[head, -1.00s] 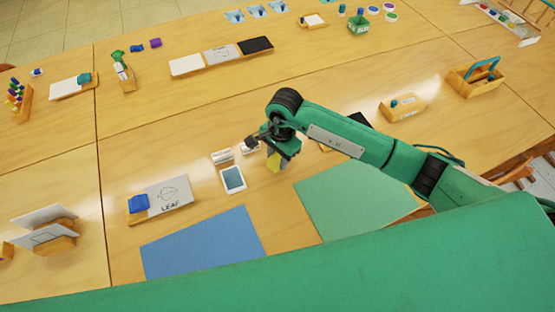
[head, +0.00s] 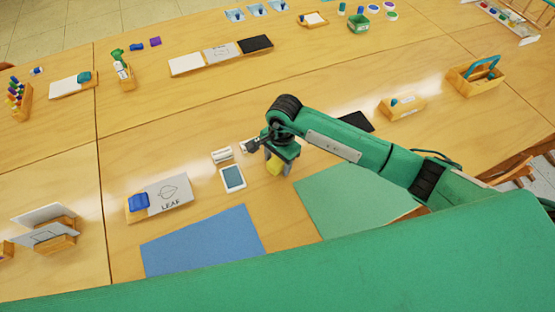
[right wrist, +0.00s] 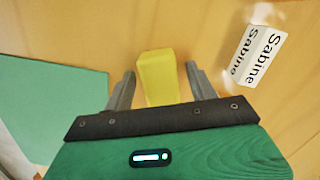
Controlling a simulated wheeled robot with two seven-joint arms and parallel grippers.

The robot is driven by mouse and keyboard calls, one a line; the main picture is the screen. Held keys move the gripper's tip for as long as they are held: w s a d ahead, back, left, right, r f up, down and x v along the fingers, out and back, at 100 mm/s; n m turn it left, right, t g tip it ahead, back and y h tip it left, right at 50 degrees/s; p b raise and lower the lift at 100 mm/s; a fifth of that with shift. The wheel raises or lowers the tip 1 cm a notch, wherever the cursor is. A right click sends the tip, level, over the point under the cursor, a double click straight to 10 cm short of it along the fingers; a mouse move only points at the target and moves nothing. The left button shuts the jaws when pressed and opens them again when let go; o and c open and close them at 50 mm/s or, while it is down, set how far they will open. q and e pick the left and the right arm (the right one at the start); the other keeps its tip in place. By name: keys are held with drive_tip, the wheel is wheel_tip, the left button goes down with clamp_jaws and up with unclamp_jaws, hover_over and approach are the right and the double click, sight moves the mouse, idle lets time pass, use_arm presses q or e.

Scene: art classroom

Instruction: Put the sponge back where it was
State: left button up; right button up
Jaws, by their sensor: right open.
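The yellow sponge (head: 274,168) is on the wooden table, left of the green sheet and partly hidden by my right gripper. In the right wrist view the sponge (right wrist: 160,77) lies between the two fingers, with a narrow gap visible at each side. My right gripper (head: 277,166) points down over it with its jaws open; it also shows in the right wrist view (right wrist: 160,72). Whether the sponge's underside rests flat on the table is hard to tell. My left gripper is not in view.
A dark flat panel (head: 356,121) lies behind my arm. Bare table surrounds the sponge.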

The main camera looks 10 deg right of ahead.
sight(278, 160)
drive_tip(key=shift+r, duration=0.3)
drive_tip(key=r, duration=0.3)
drive_tip(key=r+b, duration=0.1)
drive_tip(key=shift+w+d+r, duration=0.25)
drive_tip(key=shift+d+r, duration=0.05)
drive_tip(key=shift+r, duration=0.05)
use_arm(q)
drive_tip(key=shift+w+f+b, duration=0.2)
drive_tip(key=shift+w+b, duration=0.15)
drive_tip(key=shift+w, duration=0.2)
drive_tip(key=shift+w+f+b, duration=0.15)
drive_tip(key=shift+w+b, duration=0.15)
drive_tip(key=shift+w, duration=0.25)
use_arm(e)
wheel_tip(278, 160, up, 7)
drive_tip(key=shift+w+d, duration=0.15)
drive_tip(key=shift+d, duration=0.15)
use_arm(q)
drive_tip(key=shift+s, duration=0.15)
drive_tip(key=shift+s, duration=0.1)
use_arm(e)
drive_tip(key=shift+f, duration=0.15)
